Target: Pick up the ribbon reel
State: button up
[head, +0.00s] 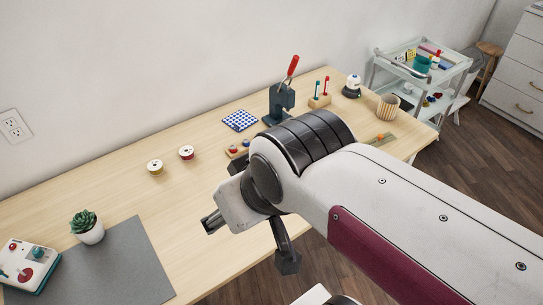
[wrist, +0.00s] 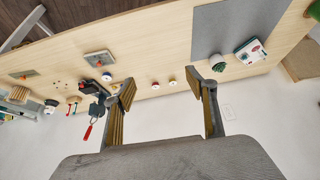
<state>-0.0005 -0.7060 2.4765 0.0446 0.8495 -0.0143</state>
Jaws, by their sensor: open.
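I cannot tell which is the ribbon reel.
A potted plant (head: 87,226) stands by a grey mat (head: 115,265) at left. Bare table surrounds the reels.

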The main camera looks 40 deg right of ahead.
jog(key=w+a+r+m+t+y, duration=0.1)
jog(key=w+a+r+m+t, duration=0.15)
jog(key=w, duration=0.95)
jog(key=w+a+r+m+t+y, duration=0.1)
jog(key=w+r+t, duration=0.15)
jog(key=w, duration=0.95)
jog(key=w+d+f+m+h, duration=0.25)
jog(key=w+d, duration=0.25)
jog(key=w, duration=0.3)
jog(key=w+d+f+m+h, duration=0.2)
jog(key=w+d+m+h, duration=0.15)
jog(key=w, duration=0.55)
jog(key=w+d+f+m+g+h, duration=0.3)
jog(key=d+f+m+h, duration=0.2)
jog(key=d+f, duration=0.8)
jog(key=s+d+f+m+g+h, duration=0.1)
jog(key=s+d+f+g, duration=0.1)
jog(key=s+f, duration=0.2)
jog(key=s+d+f+m+g+h, duration=0.1)
jog(key=s+f+g, duration=0.2)
jog(key=f, duration=0.4)
jog(key=s+d+f+m+g+h, duration=0.1)
jog(key=s+d+f+g+h, duration=0.1)
jog(key=f, duration=0.4)
jog(key=shift+s+d+f+m+g, duration=0.15)
jog(key=shift+s+g, duration=0.1)
jog(key=shift+s, duration=0.45)
jog(key=shift+s+d+r+m+g, duration=0.15)
jog(key=shift+s+g, duration=0.1)
jog(key=shift+s, duration=0.4)
